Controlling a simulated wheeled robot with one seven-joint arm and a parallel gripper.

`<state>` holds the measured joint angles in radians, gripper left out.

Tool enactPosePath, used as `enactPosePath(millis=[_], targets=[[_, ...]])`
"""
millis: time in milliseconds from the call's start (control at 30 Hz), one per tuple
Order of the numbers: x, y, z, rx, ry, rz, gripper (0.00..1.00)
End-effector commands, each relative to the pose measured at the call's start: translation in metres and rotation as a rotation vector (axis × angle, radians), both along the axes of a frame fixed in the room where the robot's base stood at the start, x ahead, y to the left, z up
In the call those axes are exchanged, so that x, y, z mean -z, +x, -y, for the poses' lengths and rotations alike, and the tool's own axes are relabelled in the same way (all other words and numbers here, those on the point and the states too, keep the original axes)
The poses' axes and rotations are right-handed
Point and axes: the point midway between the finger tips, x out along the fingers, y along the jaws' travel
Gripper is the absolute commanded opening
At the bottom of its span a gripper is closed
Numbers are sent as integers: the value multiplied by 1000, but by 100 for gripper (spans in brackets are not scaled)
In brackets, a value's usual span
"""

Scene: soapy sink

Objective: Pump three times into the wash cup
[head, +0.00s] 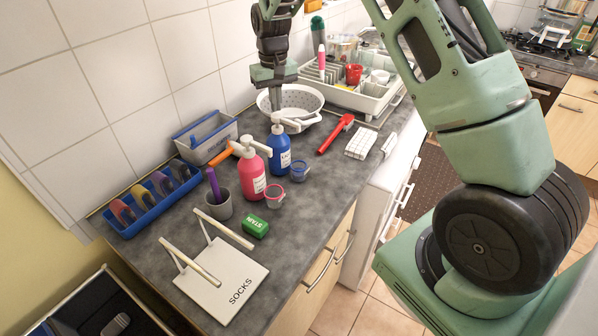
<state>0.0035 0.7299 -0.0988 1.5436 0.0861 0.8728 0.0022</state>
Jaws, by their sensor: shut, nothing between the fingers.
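A blue pump bottle (284,155) with a white pump head stands upright on the grey counter. A pink pump bottle (252,172) with a white pump head stands to its left. A small cup with a blue rim (299,172) sits in front of the blue bottle, and a cup with a pink rim (275,197) sits by the pink one. I cannot read which cup is the wash cup. My gripper (276,110) is shut and empty, pointing down directly over the blue bottle's pump head. I cannot tell whether the fingertips touch it.
A white colander (290,98) stands behind the blue bottle, and a dish rack (365,98) is farther back. A red-handled tool (335,134) lies to the right. A grey cup (218,206), green block (255,227) and white SOCKS stand (225,285) are nearer. The counter's front edge is on the right.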

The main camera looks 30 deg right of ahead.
Motion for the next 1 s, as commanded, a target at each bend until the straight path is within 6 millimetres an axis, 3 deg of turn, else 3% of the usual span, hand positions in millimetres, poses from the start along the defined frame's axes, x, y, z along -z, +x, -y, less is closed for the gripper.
enactPosePath(millis=[467,1000], targets=[[-3,0,0,0,0,1,0],[-54,0,0,0,0,2,0]])
